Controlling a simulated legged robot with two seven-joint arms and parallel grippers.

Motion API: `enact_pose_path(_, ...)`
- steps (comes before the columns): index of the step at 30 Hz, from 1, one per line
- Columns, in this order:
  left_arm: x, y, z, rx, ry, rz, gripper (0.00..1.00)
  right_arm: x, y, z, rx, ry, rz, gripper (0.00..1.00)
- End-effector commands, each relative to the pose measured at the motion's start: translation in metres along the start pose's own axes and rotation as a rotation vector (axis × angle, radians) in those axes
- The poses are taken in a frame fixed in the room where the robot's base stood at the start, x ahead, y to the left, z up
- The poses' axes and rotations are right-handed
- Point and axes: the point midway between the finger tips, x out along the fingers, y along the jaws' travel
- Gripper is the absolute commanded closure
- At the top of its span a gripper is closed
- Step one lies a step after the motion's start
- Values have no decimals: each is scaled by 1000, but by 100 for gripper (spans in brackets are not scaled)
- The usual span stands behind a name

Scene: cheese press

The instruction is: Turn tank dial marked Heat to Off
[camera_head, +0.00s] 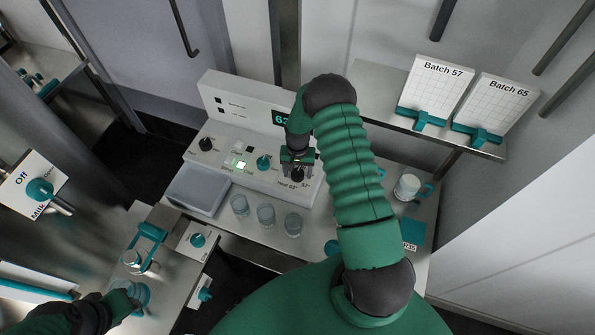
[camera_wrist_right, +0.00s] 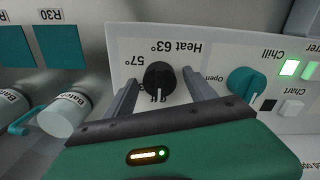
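The black Heat dial (camera_wrist_right: 159,79) is on the white tank panel (camera_wrist_right: 128,40). The print "Heat 63°" and "57°" appears upside down around it in the right wrist view. Pale marks show at the dial's lower edge, away from that print. My right gripper (camera_wrist_right: 162,88) is open, with one finger on each side of the dial and gaps visible. In the head view, my right gripper (camera_head: 298,160) is over the dial (camera_head: 298,174), partly covering it. My left gripper (camera_head: 128,297) is at the lower left, far from the panel; its fingers are unclear.
A teal dial (camera_wrist_right: 246,84) marked Open sits close beside one finger. Lit green buttons (camera_head: 238,163) are farther left on the panel. Several glass cups (camera_head: 266,215) stand in front, beside a grey tray (camera_head: 198,191). A jar (camera_head: 407,187) is to the right.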

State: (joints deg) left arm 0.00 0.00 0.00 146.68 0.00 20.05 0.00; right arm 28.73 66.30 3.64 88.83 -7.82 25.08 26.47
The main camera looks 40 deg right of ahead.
Motion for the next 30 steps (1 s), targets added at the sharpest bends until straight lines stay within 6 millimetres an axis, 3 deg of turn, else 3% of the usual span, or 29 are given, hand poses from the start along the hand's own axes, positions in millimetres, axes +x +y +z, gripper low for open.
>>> enact_pose_path(6,0,0,0,0,0,0,64,-1,0,0,1,0,0,36)
enact_pose_path(10,3,0,1,0,0,0,64,-14,0,-1,1,3,0,36)
enact_pose_path(24,20,0,5,0,0,0,64,-140,-1,-2,0,4,-1,36)
enact_pose_path(30,22,0,5,0,0,0,64,-165,0,-2,1,0,0,36)
